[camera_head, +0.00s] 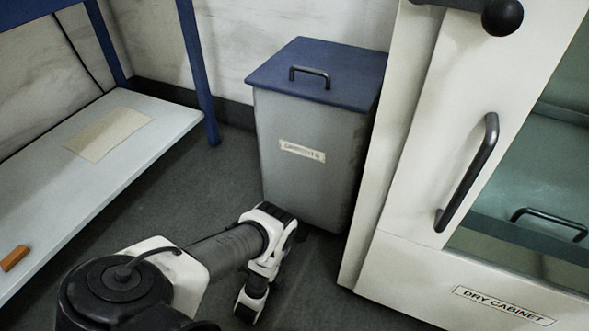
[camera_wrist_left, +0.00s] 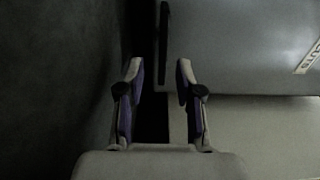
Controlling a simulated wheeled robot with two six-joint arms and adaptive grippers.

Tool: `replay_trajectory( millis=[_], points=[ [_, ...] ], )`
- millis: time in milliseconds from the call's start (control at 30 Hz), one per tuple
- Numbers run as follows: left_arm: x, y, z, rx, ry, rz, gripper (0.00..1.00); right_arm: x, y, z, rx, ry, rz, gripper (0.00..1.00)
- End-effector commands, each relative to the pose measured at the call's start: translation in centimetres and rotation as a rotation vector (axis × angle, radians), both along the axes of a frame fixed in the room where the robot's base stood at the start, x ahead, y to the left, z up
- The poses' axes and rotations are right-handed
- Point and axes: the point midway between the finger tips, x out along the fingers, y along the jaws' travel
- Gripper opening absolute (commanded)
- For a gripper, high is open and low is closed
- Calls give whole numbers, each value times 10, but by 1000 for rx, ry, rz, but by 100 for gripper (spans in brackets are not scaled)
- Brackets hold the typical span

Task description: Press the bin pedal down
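The bin (camera_head: 306,160) is a grey box with a blue lid (camera_head: 315,68), shut, with a black handle on top and a label on its front. My left arm's wrist hides part of its lower front in the head view, and I cannot make out the pedal there. In the left wrist view the bin's face (camera_wrist_left: 235,50) is turned sideways. A dark bar, possibly the pedal (camera_wrist_left: 164,45), runs along its bottom edge. My left gripper (camera_wrist_left: 159,70) is open and empty, with the bar beyond its fingertips. Whether they touch is unclear. My right gripper is not in view.
A white dry cabinet (camera_head: 395,190) with a black door handle stands close on the bin's right. A blue-legged shelf (camera_head: 150,150) with a paper sheet (camera_head: 108,133) and an orange block (camera_head: 14,258) is on the left. Dark floor (camera_head: 200,200) lies free between shelf and bin.

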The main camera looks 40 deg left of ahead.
Motion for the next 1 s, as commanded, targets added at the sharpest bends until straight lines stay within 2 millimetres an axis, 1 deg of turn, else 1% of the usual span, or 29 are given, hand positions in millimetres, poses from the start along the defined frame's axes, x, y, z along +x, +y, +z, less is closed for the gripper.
replay_trajectory(
  millis=[133,300,400,533,700,733,767,800,833,1000],
  points=[
    [20,5,-1,1,-5,2,35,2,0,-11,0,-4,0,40],
    [53,13,-1,0,-5,1,35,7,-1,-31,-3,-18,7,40],
    [67,16,-1,0,-3,1,35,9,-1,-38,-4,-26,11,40],
    [75,18,2,-1,0,0,35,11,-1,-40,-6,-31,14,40],
    [75,18,3,-1,0,0,35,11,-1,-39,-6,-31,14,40],
    [75,18,3,-1,0,0,32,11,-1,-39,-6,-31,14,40],
    [75,18,3,-1,0,0,21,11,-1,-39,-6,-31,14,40],
    [75,18,3,-1,0,0,7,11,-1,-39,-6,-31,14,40],
    [75,18,3,-1,0,0,0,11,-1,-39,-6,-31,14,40],
    [75,18,3,-1,0,0,0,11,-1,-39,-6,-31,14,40]
  ],
)
